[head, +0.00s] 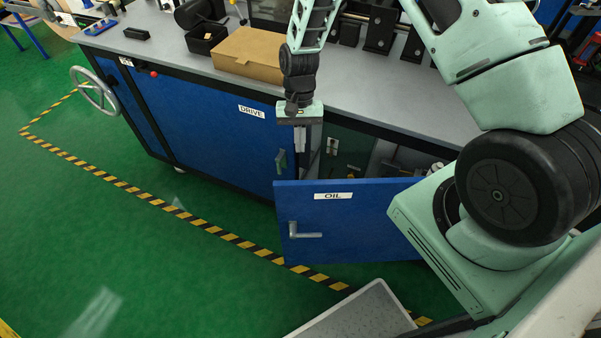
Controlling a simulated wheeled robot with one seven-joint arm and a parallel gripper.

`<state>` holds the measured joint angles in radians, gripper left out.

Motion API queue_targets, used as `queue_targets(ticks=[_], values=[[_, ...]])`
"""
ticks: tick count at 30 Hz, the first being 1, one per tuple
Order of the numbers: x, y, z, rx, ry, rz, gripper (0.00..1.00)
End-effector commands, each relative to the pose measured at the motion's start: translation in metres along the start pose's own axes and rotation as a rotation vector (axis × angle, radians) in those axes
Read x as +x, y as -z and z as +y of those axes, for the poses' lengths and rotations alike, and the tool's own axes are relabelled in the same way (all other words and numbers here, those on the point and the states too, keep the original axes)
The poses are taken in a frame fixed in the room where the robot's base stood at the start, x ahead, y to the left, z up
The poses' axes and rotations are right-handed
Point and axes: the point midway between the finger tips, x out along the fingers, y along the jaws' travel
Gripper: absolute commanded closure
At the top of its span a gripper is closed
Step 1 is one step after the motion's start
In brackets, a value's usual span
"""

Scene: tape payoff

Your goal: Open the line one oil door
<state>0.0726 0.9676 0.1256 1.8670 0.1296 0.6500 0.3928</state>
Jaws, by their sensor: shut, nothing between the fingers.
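The oil door (365,228) is a blue panel with a white OIL label and a grey lever handle (304,232) near its left edge. It stands swung out from the blue cabinet, and the compartment behind it (350,150) shows, with some fittings inside. My gripper (299,146) points down with its fingers shut and empty. It is in front of the cabinet opening, above and behind the door's top left edge, apart from the handle. My arm hides the door's right end and hinge side.
The blue DRIVE door (215,120) to the left is closed. A cardboard box (250,56) and a black bin (205,38) sit on the grey worktop. A handwheel (95,92) juts out at left. A light grey tray-like surface (360,315) is below the door. Green floor at left is clear.

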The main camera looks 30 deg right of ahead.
Motion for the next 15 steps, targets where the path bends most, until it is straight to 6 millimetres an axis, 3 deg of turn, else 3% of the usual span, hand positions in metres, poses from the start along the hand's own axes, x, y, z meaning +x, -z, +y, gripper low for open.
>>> queue_targets(ticks=[10,15], values=[[0.071,-0.002,0.0,-0.002,-0.002,-0.004,1.0],[0.078,-0.026,0.0,-0.003,-0.001,-0.003,1.0]])
